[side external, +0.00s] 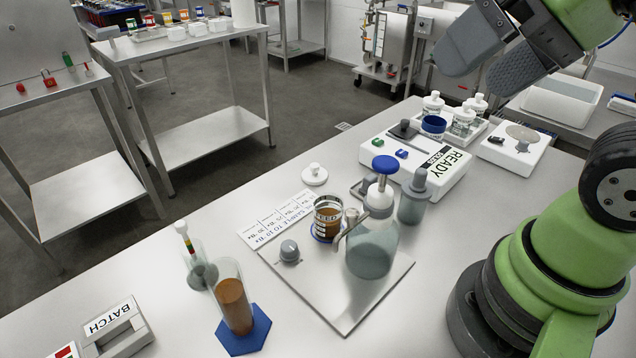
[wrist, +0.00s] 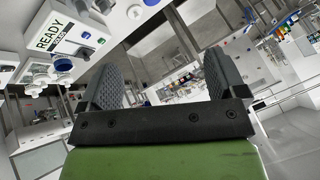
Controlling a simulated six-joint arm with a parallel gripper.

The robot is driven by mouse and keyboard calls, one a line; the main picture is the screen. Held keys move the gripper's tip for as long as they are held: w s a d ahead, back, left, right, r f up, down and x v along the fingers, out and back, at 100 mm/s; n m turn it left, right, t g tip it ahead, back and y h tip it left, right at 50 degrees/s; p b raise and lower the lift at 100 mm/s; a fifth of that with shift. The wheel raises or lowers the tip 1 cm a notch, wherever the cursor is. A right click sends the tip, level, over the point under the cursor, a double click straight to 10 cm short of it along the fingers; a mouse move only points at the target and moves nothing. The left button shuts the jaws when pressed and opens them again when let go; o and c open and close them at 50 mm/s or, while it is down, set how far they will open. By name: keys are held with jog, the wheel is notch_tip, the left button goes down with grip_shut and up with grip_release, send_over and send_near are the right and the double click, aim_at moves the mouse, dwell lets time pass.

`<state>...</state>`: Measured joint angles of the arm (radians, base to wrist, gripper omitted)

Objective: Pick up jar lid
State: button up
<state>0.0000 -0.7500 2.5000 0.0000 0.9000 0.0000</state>
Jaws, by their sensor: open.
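A white round lid with a small knob (side external: 314,175), which looks like the jar lid, lies flat on the steel table in the side view. Just in front of it stands an uncovered glass jar of brown liquid (side external: 328,218). My gripper (side external: 476,76) is high at the upper right of the side view, well above the table and far from the lid. Its two grey fingers stand apart with nothing between them, as the wrist view also shows (wrist: 165,78).
A blue-capped bottle (side external: 372,245) and a grey-capped bottle (side external: 413,196) stand right of the jar. Behind is the READY box (side external: 425,165) with several white-capped jars. A brown-filled cylinder (side external: 234,305) stands at front left. Bare table lies left of the lid.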

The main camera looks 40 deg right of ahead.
jog(key=w+d+g+h, duration=0.1)
jog(key=w+d, duration=0.1)
jog(key=w, duration=0.7)
jog(key=n+g+h, duration=0.2)
jog(key=g, duration=0.1)
send_over(315, 165)
jog(key=s, duration=0.2)
jog(key=f, duration=2.5)
jog(key=shift+w+f, duration=0.2)
jog(key=shift+a+x, duration=0.1)
jog(key=shift+x, duration=1.3)
jog(key=shift+a+x, duration=0.15)
jog(key=shift+x, duration=1.25)
jog(key=shift+w, duration=0.1)
jog(key=c, duration=1)
